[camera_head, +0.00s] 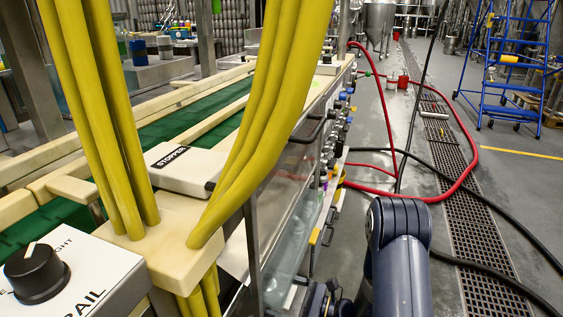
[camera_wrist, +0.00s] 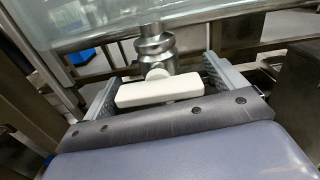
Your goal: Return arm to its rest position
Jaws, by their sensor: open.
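My gripper (camera_wrist: 160,72) shows in the wrist view with its two grey ridged fingers spread wide apart. A white bar-shaped handle (camera_wrist: 158,91) on a metal valve-like fitting (camera_wrist: 155,45) appears in the gap between the fingers. Neither finger appears to touch the handle; how deep it sits between them I cannot tell. In the head view, my dark blue arm (camera_head: 400,255) stands at the bottom, right of the machine's side. The gripper itself is not clear in that view.
The machine's steel and glass side (camera_head: 290,220) borders my arm on the left, with thick yellow conduits (camera_head: 265,110) above a green conveyor (camera_head: 90,215). A red hose (camera_head: 465,150) and black cables (camera_head: 500,215) lie on the floor at right. A blue ladder (camera_head: 515,70) stands farther back.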

